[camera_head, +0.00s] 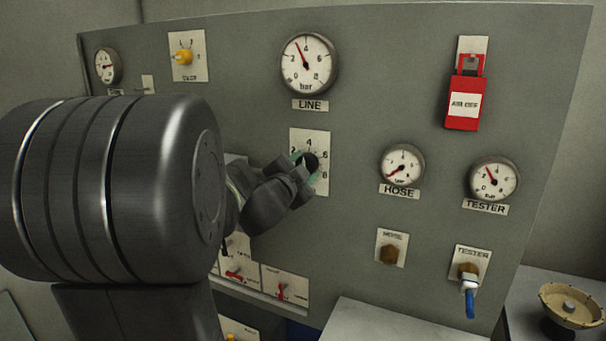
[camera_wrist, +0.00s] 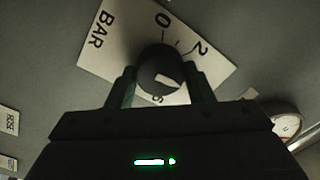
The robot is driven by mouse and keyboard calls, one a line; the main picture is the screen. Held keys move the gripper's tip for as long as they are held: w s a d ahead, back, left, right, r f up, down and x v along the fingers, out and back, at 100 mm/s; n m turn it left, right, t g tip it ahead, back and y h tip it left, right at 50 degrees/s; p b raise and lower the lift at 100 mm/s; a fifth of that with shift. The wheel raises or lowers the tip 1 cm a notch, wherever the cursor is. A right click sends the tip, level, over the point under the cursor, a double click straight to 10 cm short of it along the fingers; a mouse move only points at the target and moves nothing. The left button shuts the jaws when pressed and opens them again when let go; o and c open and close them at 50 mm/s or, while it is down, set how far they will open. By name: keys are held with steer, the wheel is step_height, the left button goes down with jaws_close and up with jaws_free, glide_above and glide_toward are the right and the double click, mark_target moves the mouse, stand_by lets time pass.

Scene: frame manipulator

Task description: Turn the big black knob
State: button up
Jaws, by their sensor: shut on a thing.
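The big black knob (camera_wrist: 158,68) shows in the wrist view, in front of a white scale plate (camera_wrist: 110,50) with numbers and the word BAR. A light pointer mark is on the knob's face. My gripper (camera_wrist: 160,85) has one finger on each side of the knob and is shut on it. In the head view my gripper (camera_head: 300,178) reaches the panel at the white scale plate (camera_head: 322,148) below the LINE gauge. There the knob (camera_head: 311,162) is partly hidden by my gripper.
The grey panel (camera_head: 380,60) carries the LINE (camera_head: 307,62), HOSE (camera_head: 402,165) and TESTER (camera_head: 493,180) gauges, a yellow knob (camera_head: 184,57), a red lockout tag (camera_head: 463,103) and red levers (camera_head: 282,291) below. A blue-ended fitting (camera_head: 469,290) sticks out at lower right.

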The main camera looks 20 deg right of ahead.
steer(key=shift+m, duration=0.6)
steer(key=shift+c, duration=0.2)
steer(key=o, duration=1)
steer(key=v, duration=1.3)
steer(key=shift+s+a, duration=0.25)
steer(key=shift+a, duration=0.05)
steer(key=shift+f, duration=0.1)
steer(key=x, duration=1.3)
steer(key=shift+w+d, duration=0.25)
steer(key=shift+d, duration=0.1)
